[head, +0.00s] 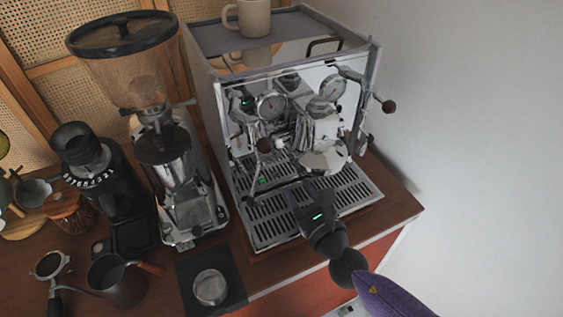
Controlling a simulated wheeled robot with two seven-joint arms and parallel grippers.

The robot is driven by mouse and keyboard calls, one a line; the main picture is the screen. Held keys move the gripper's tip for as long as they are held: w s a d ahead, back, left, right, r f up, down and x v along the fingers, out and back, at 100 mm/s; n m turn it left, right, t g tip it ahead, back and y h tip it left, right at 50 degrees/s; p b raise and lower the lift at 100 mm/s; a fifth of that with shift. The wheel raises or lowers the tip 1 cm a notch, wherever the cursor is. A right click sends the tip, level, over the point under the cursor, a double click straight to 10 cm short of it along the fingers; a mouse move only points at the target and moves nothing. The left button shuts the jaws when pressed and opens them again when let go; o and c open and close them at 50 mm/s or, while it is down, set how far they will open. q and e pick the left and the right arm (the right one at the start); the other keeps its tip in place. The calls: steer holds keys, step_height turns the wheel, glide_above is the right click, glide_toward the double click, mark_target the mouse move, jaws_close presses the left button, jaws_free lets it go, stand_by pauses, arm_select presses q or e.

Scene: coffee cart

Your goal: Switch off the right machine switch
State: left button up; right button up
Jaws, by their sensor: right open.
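The silver espresso machine (300,130) stands at the right of the cart, with two round gauges on its polished front. A lever with a dark knob (389,106) sticks out at its right side, and another dark knob (265,146) shows at the front left. A small green light (247,103) glows on the upper left of the front. I cannot make out the right switch. My right gripper (303,190) is open and empty, above the drip tray (268,231) and pointing at the machine's lower front. My left gripper is not in view.
A beige mug (254,18) stands on top of the machine. Left of it are a silver grinder (185,195), a black grinder (110,190), a dark jug (117,282) and a black mat (232,277) with a metal tamper. A bare wall (480,120) is at the right.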

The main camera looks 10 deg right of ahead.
mark_target(277, 158)
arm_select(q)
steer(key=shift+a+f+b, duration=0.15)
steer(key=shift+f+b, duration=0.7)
arm_select(e)
steer(key=x, duration=0.8)
steer(key=shift+w, duration=0.35)
steer(key=shift+a, duration=0.1)
steer(key=shift+c, duration=0.3)
steer(key=c, duration=0.5)
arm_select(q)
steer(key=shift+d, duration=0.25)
arm_select(e)
jaws_close()
